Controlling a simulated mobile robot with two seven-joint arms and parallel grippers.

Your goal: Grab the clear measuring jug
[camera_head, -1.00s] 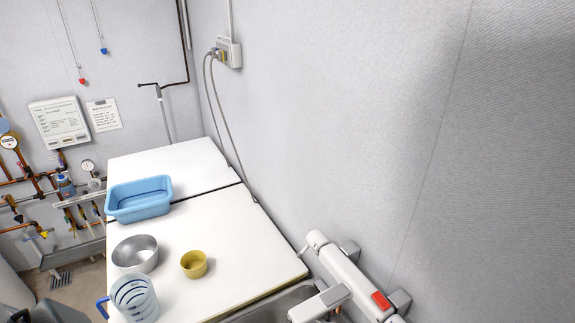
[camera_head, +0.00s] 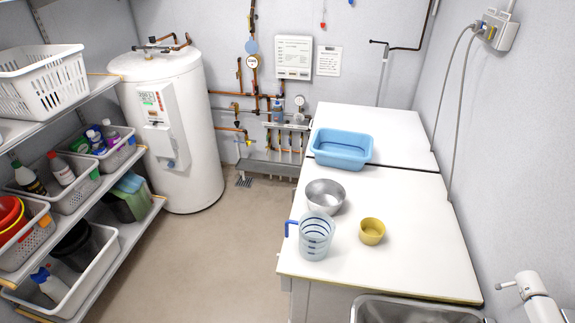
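The clear measuring jug (camera_head: 316,238) has blue markings and a blue handle (camera_head: 290,227) on its left side. It stands upright near the front left of the white worktop (camera_head: 420,240). A metal bowl (camera_head: 325,196) is just behind it, and a small yellow pot (camera_head: 372,231) stands to its right. Neither of my grippers is in view.
A blue basin (camera_head: 341,149) sits farther back on the worktop. A sink (camera_head: 415,311) is at the front, with a white tap fixture (camera_head: 535,298) at right. Shelves with baskets (camera_head: 75,185) and a white tank (camera_head: 175,130) stand at left. The floor (camera_head: 225,250) between is clear.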

